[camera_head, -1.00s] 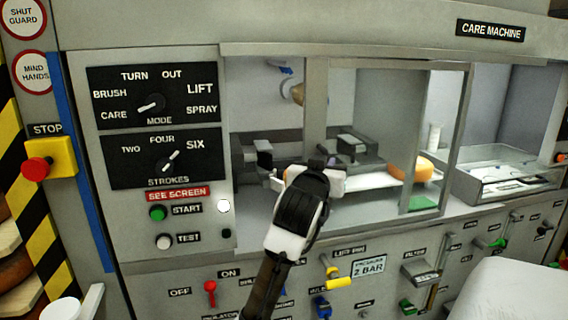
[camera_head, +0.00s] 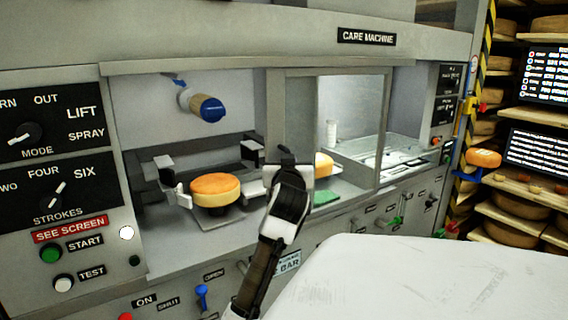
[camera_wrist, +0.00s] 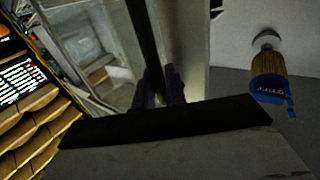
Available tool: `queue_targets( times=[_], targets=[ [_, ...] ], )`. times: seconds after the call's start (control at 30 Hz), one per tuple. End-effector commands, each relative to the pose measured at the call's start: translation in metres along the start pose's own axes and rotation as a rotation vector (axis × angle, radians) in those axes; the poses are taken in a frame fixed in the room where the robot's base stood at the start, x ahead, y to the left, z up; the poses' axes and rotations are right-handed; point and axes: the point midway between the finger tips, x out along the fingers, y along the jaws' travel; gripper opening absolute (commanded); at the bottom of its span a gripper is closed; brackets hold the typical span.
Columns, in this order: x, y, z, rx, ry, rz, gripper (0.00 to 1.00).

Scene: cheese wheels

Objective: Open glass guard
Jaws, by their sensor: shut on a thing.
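The glass guard (camera_head: 330,115) is a clear pane in a grey frame on the care machine's front. It stands across the right part of the opening; the left part is uncovered. My gripper (camera_head: 287,165) is at the guard's left upright, low down, shut on the guard there. In the wrist view my gripper (camera_wrist: 160,90) has its fingers closed at the guard's upright (camera_wrist: 190,45), with glass to the left. The exact grip point is hidden by my gripper.
An orange cheese wheel (camera_head: 215,188) sits on a support in the uncovered bay, between grey clamps. A blue-capped brush (camera_head: 208,107) hangs above it. Another orange piece (camera_head: 322,163) shows behind the glass. A white surface (camera_head: 420,280) fills the lower right.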

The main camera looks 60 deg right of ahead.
Motion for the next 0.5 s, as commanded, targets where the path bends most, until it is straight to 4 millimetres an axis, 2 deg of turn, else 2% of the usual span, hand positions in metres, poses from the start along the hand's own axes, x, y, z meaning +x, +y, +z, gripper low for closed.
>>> queue_targets(
  times=[0.17, 0.2, 0.5],
  targets=[
    [-0.0005, 0.0015, -0.0003, 0.0, 0.001, 0.003, 0.0],
    [-0.0005, 0.0014, -0.0003, 0.0, 0.001, 0.003, 0.17],
    [-0.0015, 0.0, 0.0002, 0.0, 0.001, 0.001, 0.17]
  ],
)
